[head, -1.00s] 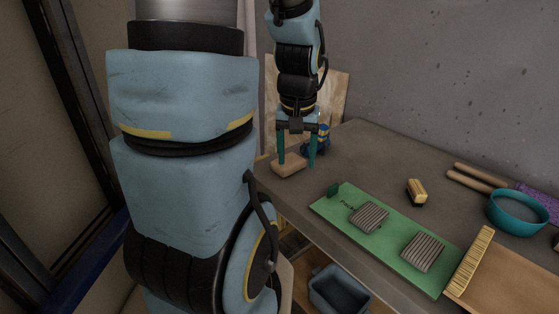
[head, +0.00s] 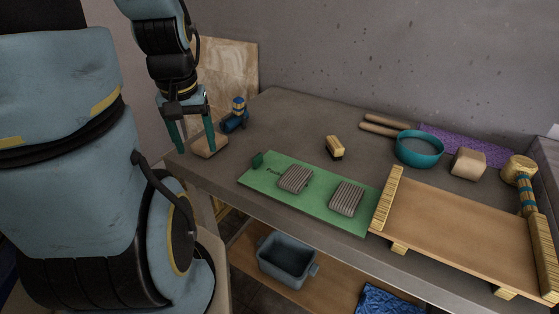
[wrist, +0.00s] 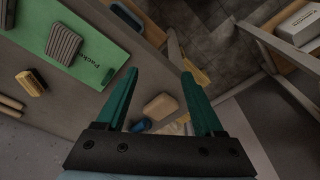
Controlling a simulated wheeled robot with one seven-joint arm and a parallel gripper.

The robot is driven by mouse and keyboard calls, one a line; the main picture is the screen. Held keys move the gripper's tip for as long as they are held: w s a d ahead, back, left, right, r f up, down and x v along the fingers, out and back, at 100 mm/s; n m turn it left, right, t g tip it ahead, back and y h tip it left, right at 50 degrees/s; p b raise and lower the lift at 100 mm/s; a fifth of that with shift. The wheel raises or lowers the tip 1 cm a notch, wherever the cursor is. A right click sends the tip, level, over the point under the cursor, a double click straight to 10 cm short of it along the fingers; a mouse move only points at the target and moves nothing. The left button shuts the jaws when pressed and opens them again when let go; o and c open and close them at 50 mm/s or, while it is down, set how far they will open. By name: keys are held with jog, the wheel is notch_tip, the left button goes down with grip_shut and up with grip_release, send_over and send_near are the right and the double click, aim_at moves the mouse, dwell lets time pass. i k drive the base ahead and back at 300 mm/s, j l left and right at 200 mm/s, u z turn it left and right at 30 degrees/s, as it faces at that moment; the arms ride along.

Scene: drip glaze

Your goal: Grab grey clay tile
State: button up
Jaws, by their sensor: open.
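Two grey ribbed clay tiles lie flat on a green mat (head: 318,205): a left tile (head: 296,179) and a right tile (head: 346,198). One ribbed tile (wrist: 64,44) shows in the wrist view at upper left, on the green mat (wrist: 102,50). My gripper (head: 197,151) is open, with teal fingers pointing down at the left end of the table, well left of the tiles. In the wrist view my gripper (wrist: 158,74) has nothing between its fingertips. A tan block (head: 211,146) lies on the table close by the fingers; I cannot tell whether they touch it.
A blue-and-yellow tool (head: 236,115) stands behind the block. A yellow-black brush (head: 334,147) lies behind the mat. A teal bowl (head: 419,149), rods and a wooden board (head: 465,222) with slatted ends are to the right. A grey bin (head: 287,260) sits below the table edge.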

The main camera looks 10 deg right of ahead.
aim_at(293, 181)
jog(key=k+u, duration=0.1)
jog(key=u, duration=0.25)
jog(key=k+l+u, duration=0.1)
jog(key=u, duration=0.3)
jog(key=k+u, duration=0.1)
jog(key=u, duration=0.25)
jog(key=k+u, duration=0.2)
jog(key=k, duration=0.25)
jog(key=k+j+u, duration=0.2)
jog(key=k, duration=0.25)
jog(key=k+j+u, duration=0.2)
jog(key=k, duration=0.25)
